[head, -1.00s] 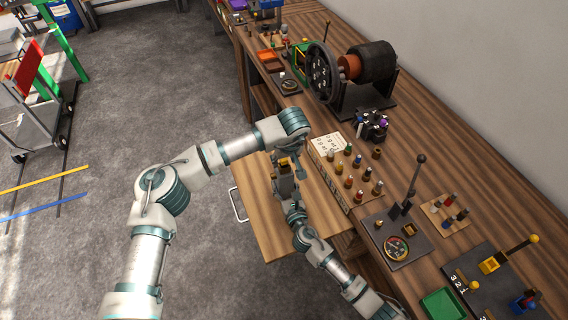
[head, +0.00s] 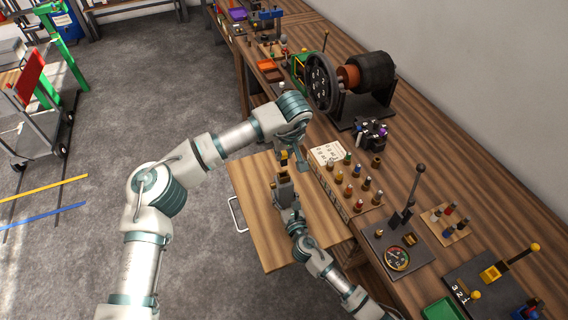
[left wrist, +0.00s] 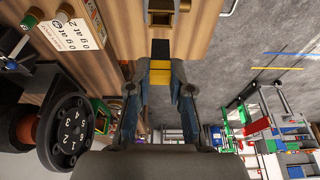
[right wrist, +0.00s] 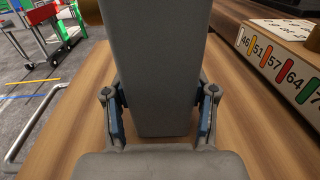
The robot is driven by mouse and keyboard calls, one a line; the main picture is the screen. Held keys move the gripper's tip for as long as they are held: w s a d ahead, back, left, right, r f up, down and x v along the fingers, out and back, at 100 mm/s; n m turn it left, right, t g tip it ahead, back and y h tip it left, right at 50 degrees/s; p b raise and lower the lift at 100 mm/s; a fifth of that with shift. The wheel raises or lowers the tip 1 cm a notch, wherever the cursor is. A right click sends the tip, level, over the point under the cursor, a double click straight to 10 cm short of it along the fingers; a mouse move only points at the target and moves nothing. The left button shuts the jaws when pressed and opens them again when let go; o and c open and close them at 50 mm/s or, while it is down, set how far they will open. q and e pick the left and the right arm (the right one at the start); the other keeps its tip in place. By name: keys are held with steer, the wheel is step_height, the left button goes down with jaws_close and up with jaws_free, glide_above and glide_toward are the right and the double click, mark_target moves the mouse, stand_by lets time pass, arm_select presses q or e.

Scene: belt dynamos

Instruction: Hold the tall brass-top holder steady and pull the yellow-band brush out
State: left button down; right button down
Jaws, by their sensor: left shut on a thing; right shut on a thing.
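The yellow-band brush (head: 284,155) is gripped by my left gripper (head: 286,150). In the left wrist view, the brush (left wrist: 160,72) sits between the two fingers, its dark end (left wrist: 160,48) pointing at the holder. The tall grey holder (head: 283,185) stands below the brush, with a brass-coloured top (left wrist: 160,18). A gap shows between the brush's dark end and the holder top. My right gripper (head: 286,198) is shut on the holder. In the right wrist view the holder's grey body (right wrist: 155,70) fills the space between the fingers (right wrist: 160,115).
A wooden drawer or board (head: 258,205) with a metal handle (head: 237,213) lies under the holder. A numbered rack (head: 340,185) of coloured brushes is just right. The dynamo with its numbered wheel (head: 322,80) and a lever panel (head: 398,250) stand on the bench.

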mark_target(284, 153)
arm_select(q)
steer(key=shift+r, duration=1.5)
arm_select(e)
steer(key=shift+f, duration=0.15)
arm_select(q)
steer(key=shift+r, duration=0.15)
steer(key=shift+r, duration=2.1)
arm_select(e)
steer(key=shift+c, duration=1.3)
jaws_free()
arm_select(q)
steer(key=shift+f, duration=0.1)
